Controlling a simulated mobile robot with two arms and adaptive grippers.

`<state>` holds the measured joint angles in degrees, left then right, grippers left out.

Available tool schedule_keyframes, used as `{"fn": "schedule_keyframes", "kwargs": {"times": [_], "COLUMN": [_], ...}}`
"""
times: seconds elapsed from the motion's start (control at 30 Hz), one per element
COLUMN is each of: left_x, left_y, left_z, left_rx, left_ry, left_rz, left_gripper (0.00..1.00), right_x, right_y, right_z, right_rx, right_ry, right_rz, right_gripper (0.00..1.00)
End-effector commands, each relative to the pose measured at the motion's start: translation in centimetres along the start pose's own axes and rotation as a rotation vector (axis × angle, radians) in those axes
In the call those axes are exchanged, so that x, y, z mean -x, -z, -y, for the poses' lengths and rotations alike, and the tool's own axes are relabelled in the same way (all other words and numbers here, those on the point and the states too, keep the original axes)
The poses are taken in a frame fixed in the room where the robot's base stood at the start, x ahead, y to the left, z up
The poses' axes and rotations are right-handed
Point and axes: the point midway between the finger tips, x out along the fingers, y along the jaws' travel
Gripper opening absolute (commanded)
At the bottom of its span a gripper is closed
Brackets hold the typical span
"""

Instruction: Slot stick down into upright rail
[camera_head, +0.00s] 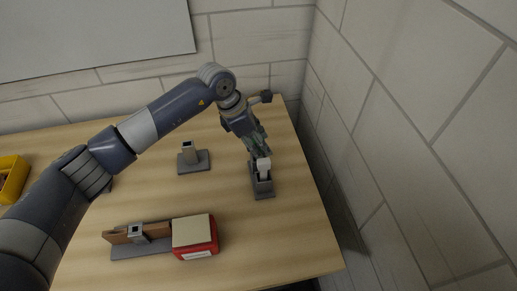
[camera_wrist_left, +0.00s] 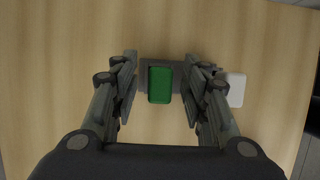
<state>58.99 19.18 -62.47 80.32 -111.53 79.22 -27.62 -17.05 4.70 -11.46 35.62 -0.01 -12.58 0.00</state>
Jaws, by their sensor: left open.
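A green stick (camera_wrist_left: 160,85) shows end-on between the spread fingers of my left gripper (camera_wrist_left: 160,92), with space on both sides. It stands over a dark grey base (camera_wrist_left: 185,66). In the head view my left gripper (camera_head: 259,150) points down above the grey base (camera_head: 262,188) at the right of the table; its fingers hide most of the stick. A white block (camera_head: 264,164) is beside the fingers and also shows in the wrist view (camera_wrist_left: 236,90). I cannot tell how deep the stick sits in an upright rail. My right gripper is not in view.
A grey stand with a square-topped post (camera_head: 188,152) is mid-table. In front are a brown piece in a grey holder (camera_head: 138,236) and a red box with a cream top (camera_head: 195,234). A yellow bin (camera_head: 12,180) is at the left edge. A wall rises close on the right.

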Motion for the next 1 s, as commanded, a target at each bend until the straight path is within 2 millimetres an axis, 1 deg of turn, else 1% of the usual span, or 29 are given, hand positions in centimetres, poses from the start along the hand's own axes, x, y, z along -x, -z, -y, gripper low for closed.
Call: {"fn": "schedule_keyframes", "kwargs": {"times": [0.03,0.07,0.1,0.17,0.2,0.23,0.53,0.67,0.77,1.0], "left_x": [0.0,0.0,0.0,0.0,0.0,0.1,0.1,0.9,2.3,6.8], "left_y": [0.0,0.0,0.0,0.0,0.0,0.0,0.0,-0.3,-0.9,-2.8], "left_z": [0.0,0.0,0.0,0.0,0.0,0.0,0.0,-0.1,-0.2,-0.1], "left_rx": [0.000,0.000,0.000,0.000,0.000,0.000,0.000,-0.001,-0.003,-0.002], "left_ry": [0.000,0.000,0.000,0.000,0.000,0.000,0.000,-0.003,-0.006,-0.005], "left_rz": [0.000,0.000,0.000,0.000,0.000,0.000,0.000,0.002,0.002,0.001], "left_gripper": [0.42,0.35,0.26,0.12,0.03,0.00,0.00,0.00,0.00,0.00], "right_x": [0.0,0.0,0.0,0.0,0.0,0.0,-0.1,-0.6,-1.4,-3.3], "right_y": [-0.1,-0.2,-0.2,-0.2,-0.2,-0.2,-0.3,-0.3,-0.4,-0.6], "right_z": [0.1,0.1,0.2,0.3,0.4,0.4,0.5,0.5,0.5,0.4], "right_rx": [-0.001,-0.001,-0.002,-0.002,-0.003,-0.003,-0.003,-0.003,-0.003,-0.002], "right_ry": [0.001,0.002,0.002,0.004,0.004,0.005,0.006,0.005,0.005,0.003], "right_rz": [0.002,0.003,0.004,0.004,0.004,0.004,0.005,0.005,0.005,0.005], "right_gripper": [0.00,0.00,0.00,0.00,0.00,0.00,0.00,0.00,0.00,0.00]}}
